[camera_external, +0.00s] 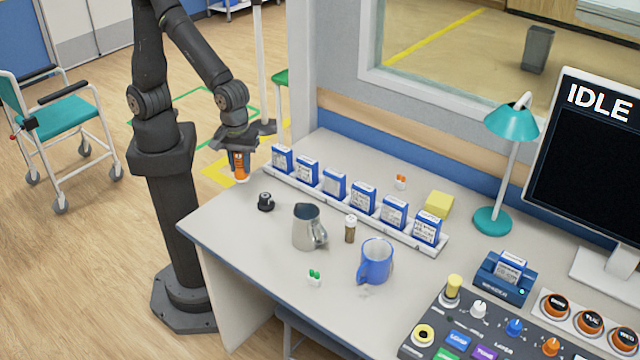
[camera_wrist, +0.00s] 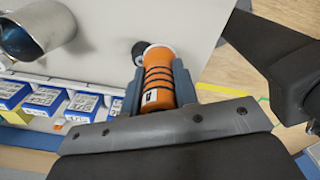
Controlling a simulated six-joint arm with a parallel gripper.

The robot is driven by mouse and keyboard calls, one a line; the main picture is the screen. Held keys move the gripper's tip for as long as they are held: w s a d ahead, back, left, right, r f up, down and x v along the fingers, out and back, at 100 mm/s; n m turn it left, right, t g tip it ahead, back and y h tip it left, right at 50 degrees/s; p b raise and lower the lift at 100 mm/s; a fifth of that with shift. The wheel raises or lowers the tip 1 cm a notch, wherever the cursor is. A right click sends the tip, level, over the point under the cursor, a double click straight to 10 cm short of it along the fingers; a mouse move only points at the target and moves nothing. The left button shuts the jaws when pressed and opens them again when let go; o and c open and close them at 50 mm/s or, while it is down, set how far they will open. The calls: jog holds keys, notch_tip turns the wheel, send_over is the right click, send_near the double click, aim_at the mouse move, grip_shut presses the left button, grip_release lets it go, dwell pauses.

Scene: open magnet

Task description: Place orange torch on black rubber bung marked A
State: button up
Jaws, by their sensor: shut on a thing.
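My gripper (camera_external: 238,152) is shut on the orange torch (camera_external: 240,168) near the left back corner of the desk. The torch hangs below the fingers with its wider pale end down. In the wrist view the orange torch (camera_wrist: 158,75) has black bands and a small white label, and sits between the two fingers of my gripper (camera_wrist: 158,88). A black rubber bung (camera_external: 265,201) stands on the desk, in front and to the right of the torch, apart from it. In the wrist view the bung (camera_wrist: 139,52) shows partly behind the torch's far end. Its mark is too small to read.
A rack (camera_external: 360,212) of blue-and-white boxes runs along the desk close to my gripper. A steel jug (camera_external: 306,230), a small brown bottle (camera_external: 350,230) and a blue mug (camera_external: 375,262) stand right of the bung. The desk's left front area (camera_external: 235,235) is clear.

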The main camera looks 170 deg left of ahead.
jog(key=a+f, duration=0.1)
jog(key=a, duration=0.1)
jog(key=s+a+f, duration=0.1)
jog(key=a, duration=0.1)
jog(key=s+a+f, duration=0.1)
jog(key=a, duration=0.1)
jog(key=shift+f, duration=2.35)
jog(key=shift+f, duration=0.1)
jog(key=o, duration=1)
jog(key=shift+o, duration=0.2)
notch_tip(320, 180, up, 12)
